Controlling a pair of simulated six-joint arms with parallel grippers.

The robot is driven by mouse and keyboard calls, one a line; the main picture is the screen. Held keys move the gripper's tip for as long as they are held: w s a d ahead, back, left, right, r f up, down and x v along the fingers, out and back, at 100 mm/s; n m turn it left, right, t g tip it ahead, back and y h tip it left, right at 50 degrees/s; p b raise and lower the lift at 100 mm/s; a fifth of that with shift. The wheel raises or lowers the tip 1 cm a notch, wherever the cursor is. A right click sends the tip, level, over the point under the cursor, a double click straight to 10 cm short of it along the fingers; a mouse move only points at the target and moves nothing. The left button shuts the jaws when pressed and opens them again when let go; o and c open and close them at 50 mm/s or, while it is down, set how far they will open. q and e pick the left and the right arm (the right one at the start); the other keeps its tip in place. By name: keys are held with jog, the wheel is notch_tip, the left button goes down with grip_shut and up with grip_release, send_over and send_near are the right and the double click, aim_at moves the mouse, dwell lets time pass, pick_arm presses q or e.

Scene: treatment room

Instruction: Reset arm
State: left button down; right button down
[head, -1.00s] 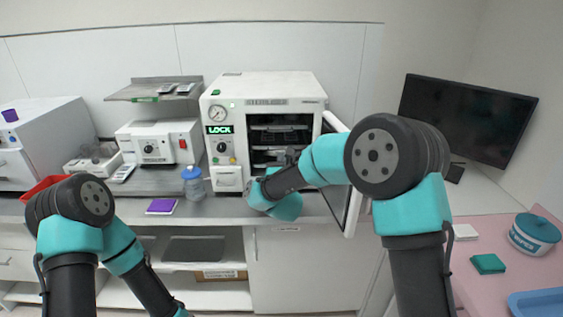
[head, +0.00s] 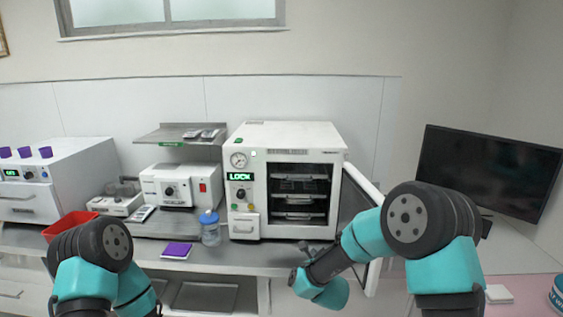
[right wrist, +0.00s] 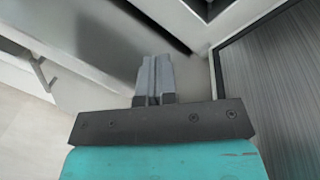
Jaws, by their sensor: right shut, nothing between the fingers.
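My right gripper (right wrist: 156,65) is shut and empty, its two grey fingers together in the right wrist view. In the head view the right arm reaches in from the right, and its wrist (head: 322,287) is low in front of the counter, below the white sterilizer (head: 295,136). The sterilizer door (head: 358,212) stands open to the right, and it shows at the right of the wrist view (right wrist: 275,75). My left arm (head: 88,255) shows at lower left; its gripper is out of view.
Racks (head: 298,200) show inside the open chamber. A blue-lidded jar (head: 210,230) and a purple pad (head: 177,249) are on the counter (head: 235,256). A red bin (head: 66,225) is at left, a dark monitor (head: 490,180) at right. The open door stands close to the right arm.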

jog(key=s+d+f+n+g+y, duration=0.1)
jog(key=s+d+f+n+g, duration=0.25)
jog(key=s+f+n, duration=0.4)
jog(key=s+d+f+n+g, duration=0.3)
jog(key=s+f+n+g, duration=0.15)
jog(key=f, duration=0.55)
jog(key=s+d+f+n+g, duration=0.1)
jog(key=s+f+n+g, duration=0.1)
jog(key=s, duration=0.5)
jog(key=s+d+f+n+g+y, duration=0.1)
jog(key=s+d+f+n+g, duration=0.1)
jog(key=s+f+n, duration=0.2)
jog(key=s+d+f+n+g, duration=0.1)
jog(key=s+f+n+g, duration=0.1)
jog(key=s+n, duration=0.4)
jog(key=s+f, duration=0.1)
jog(key=s, duration=0.4)
jog(key=shift+s+d+f+g, duration=0.3)
jog(key=shift+d+g, duration=0.05)
jog(key=shift+g, duration=0.05)
